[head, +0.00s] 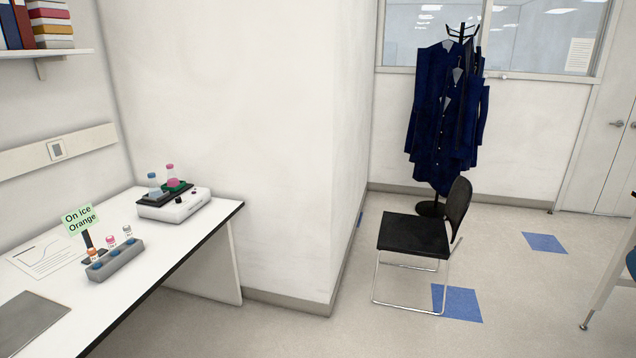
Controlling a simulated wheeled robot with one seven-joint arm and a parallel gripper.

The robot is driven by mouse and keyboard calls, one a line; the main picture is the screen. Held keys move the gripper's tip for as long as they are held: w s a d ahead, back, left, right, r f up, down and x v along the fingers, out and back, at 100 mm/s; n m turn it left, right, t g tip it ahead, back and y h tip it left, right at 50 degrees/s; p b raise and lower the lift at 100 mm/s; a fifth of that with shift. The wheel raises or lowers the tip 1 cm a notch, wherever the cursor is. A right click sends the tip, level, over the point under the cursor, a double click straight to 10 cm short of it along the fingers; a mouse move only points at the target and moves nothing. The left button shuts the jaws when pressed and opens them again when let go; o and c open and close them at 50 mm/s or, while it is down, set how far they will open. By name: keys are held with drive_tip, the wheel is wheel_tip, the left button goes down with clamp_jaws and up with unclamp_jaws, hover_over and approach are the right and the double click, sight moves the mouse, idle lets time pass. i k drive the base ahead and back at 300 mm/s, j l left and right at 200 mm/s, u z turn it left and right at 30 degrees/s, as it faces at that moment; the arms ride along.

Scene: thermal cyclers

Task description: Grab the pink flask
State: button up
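The pink flask (171,176) is small, with a pink cap, and stands upright at the far end of the white bench. It is on a white device (178,207) with a dark and green top. A blue-capped flask (154,184) stands close to its left on the same device. The lower part of the pink flask is partly hidden by the green piece around it. My gripper is not in view.
A wall corner (325,150) borders the bench's right. A black chair (414,235) and coat stand are beyond; floor between is clear.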

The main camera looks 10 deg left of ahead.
sight(172, 181)
drive_tip(key=i+j+u, duration=0.15)
drive_tip(key=i+u, duration=0.2)
drive_tip(key=i, duration=0.3)
drive_tip(key=i+u, duration=0.35)
drive_tip(key=i, duration=0.3)
drive_tip(key=i+l+u, duration=0.2)
drive_tip(key=i+u, duration=0.15)
drive_tip(key=i, duration=0.3)
drive_tip(key=i+u, duration=0.25)
drive_tip(key=i, duration=0.25)
drive_tip(key=i+l+u, duration=0.25)
drive_tip(key=i, duration=0.2)
drive_tip(key=i+l+u, duration=0.25)
drive_tip(key=i, duration=0.2)
drive_tip(key=i+l+u, duration=0.2)
drive_tip(key=i, duration=0.25)
